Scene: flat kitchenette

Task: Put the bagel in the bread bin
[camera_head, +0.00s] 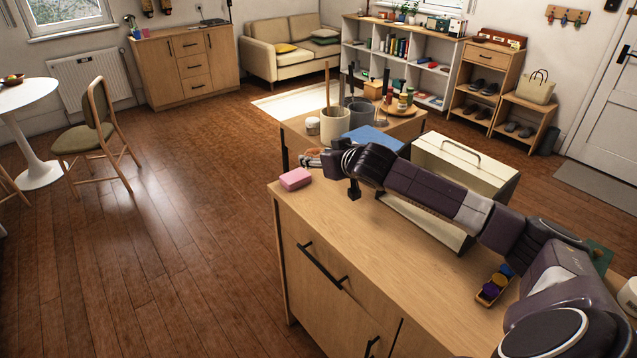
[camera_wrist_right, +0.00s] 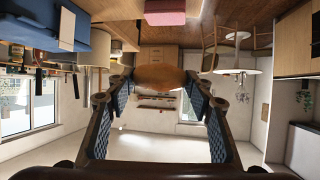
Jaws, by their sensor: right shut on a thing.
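The bagel (camera_wrist_right: 160,77) is a brown-orange round held between the fingertips of my right gripper (camera_wrist_right: 157,92) in the wrist view. In the head view, my right gripper (camera_head: 311,161) is above the far left end of the wooden counter, with a bit of the bagel (camera_head: 313,151) showing behind it. The bread bin (camera_head: 462,160) is a cream box with a handle, standing on the counter to the right of the gripper. My right forearm passes in front of it and hides part of it. My left gripper is out of view.
A pink block (camera_head: 296,179) lies at the counter's far left corner, below the gripper. The counter's middle is clear.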

